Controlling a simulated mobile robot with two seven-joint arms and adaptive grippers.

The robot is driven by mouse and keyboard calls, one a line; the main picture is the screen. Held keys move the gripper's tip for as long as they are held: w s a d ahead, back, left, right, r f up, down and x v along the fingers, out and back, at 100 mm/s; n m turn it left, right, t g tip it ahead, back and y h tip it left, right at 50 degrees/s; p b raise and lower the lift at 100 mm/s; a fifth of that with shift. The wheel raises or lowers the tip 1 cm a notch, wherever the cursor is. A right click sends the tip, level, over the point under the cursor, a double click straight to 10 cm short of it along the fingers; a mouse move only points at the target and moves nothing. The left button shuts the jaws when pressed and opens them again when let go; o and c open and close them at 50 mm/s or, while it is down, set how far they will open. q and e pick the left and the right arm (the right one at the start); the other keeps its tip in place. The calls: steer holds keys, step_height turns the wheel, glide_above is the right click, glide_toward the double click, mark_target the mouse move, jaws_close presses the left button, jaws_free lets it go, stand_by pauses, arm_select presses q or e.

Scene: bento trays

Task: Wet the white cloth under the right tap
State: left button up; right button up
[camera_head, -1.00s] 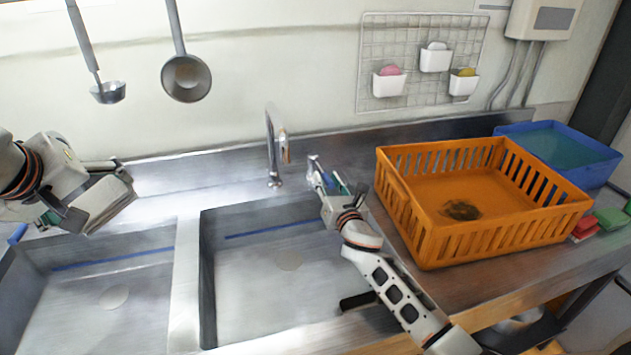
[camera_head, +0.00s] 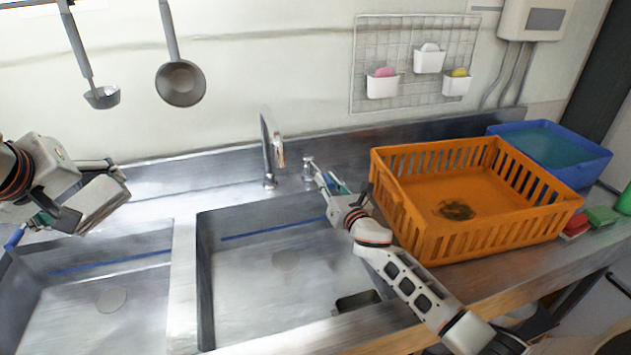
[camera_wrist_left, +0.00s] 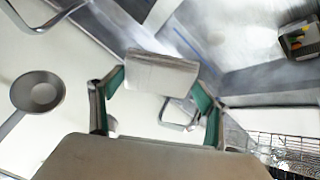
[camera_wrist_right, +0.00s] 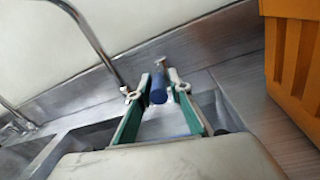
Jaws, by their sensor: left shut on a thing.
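My left gripper (camera_head: 104,180) is shut on the white cloth (camera_head: 102,202) and holds it above the left basin's back edge, left of the tap. The cloth also shows between its fingers in the left wrist view (camera_wrist_left: 162,73). The right tap (camera_head: 272,148) stands behind the right basin (camera_head: 285,290), its spout curving at the top. I cannot see a stream of water. My right gripper (camera_head: 322,176) is close to a small upright tap handle (camera_head: 308,168). In the right wrist view its fingers are apart, with a blue-ended handle (camera_wrist_right: 158,90) between the tips.
An orange crate (camera_head: 475,240) stands right of the right basin, close to my right arm. Ladles (camera_head: 180,84) hang on the wall.

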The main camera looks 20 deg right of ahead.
steer(key=shift+o, duration=0.6)
steer(key=shift+s, duration=0.1)
steer(key=shift+s+d+f, duration=0.1)
steer(key=shift+s, duration=0.2)
steer(key=s+d, duration=0.1)
steer(key=s, duration=1)
steer(key=shift+d, duration=0.15)
